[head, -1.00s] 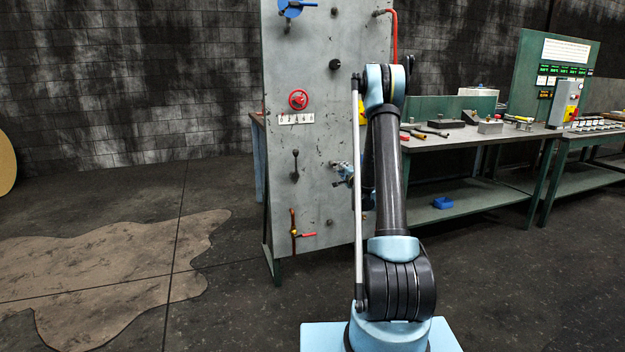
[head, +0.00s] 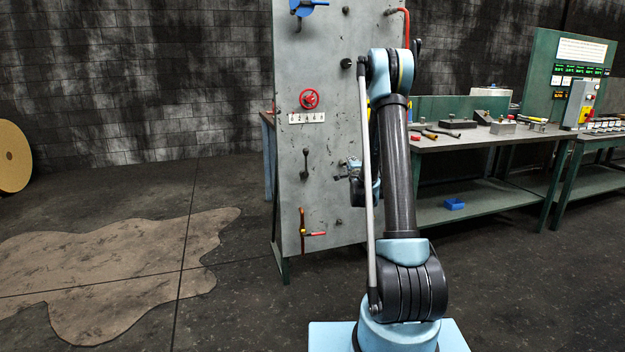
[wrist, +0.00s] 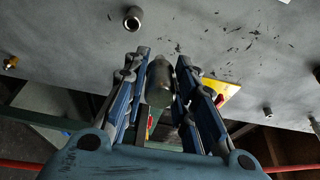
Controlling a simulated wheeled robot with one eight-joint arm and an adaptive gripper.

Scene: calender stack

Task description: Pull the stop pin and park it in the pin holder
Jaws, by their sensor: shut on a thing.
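My gripper (wrist: 161,60) is shut on a grey metal cylinder, which looks like the stop pin (wrist: 158,84), held between the two blue fingers in the wrist view. The pin's far end points toward the grey panel (wrist: 215,35); whether it touches the panel I cannot tell. A short round socket (wrist: 132,18) with a dark opening stands on the panel, above and left of the fingertips. A similar stub (wrist: 267,112) is to the right. I cannot tell which one is the pin holder. In the head view my gripper (head: 349,169) is small, in front of the panel's right part.
The panel (head: 325,160) carries a red handwheel (head: 309,99), a dark lever (head: 305,161), a red-handled valve (head: 313,234) and a blue part (head: 308,6). A workbench (head: 475,140) with tools stands to the right.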

